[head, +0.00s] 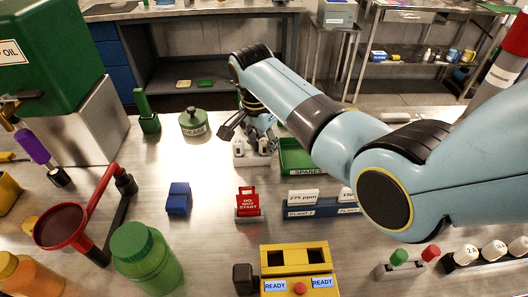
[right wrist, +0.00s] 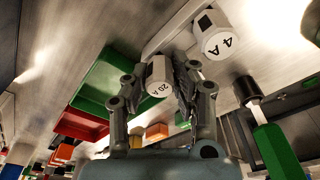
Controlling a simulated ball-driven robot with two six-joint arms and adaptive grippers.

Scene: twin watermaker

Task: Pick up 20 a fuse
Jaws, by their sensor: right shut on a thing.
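The 20 A fuse (right wrist: 158,80) is a white cylinder with a black label, seen in the right wrist view between the fingers of my right gripper (right wrist: 160,72). The gripper is shut on it. A second white fuse marked 4 A (right wrist: 217,40) is beside it, outside the fingers. In the head view my right gripper (head: 246,128) reaches down at a light fuse holder (head: 252,159) in the middle of the bench. I cannot tell whether the 20 A fuse is clear of the holder. My left gripper is not in view.
A red "do not start" sign (head: 247,200) and a blue block (head: 178,198) stand in front. Bare bench lies between them.

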